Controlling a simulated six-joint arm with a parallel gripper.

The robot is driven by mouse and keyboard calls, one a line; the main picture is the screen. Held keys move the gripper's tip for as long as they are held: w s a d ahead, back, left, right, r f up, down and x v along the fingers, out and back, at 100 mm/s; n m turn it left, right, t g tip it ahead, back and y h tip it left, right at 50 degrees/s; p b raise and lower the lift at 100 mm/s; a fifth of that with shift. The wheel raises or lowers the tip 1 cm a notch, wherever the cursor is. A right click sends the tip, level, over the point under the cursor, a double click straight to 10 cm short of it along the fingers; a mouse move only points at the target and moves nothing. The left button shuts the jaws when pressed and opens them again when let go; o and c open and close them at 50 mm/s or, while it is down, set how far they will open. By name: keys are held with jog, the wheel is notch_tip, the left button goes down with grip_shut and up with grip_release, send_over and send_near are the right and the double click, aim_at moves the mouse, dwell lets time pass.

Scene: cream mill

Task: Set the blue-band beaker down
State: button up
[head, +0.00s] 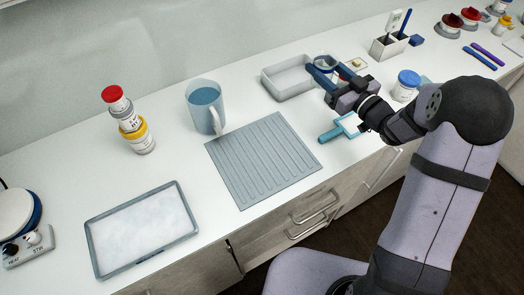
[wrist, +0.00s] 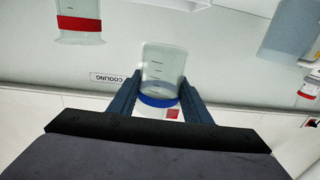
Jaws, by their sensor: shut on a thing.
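My gripper (head: 322,70) is over the far right part of the white bench, just right of the grey tray. It is shut on the blue-band beaker (head: 326,61), partly hidden by the fingers. In the wrist view the clear beaker (wrist: 163,68) with its blue band (wrist: 158,100) sits between the two dark blue fingers (wrist: 158,95). I cannot tell whether its base touches the bench.
The empty grey tray (head: 268,87) is close left of my gripper. A blue-lidded jar (head: 406,86) and a blue-handled tool (head: 338,130) are nearby. A red-band vessel (wrist: 80,24) shows in the wrist view.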

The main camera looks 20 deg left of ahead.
jog(key=s+a+f+n+g+y, duration=0.25)
jog(key=s+a, duration=0.25)
jog(key=s, duration=0.6)
jog(key=n+g+y, duration=0.1)
jog(key=n+g, duration=0.1)
jog(key=g, duration=0.2)
send_over(277, 159)
jog(key=shift+f+p, duration=0.4)
jog(key=shift+f, duration=4.4)
jog(key=shift+f, duration=0.15)
jog(key=o, duration=1.1)
jog(key=shift+r, duration=0.2)
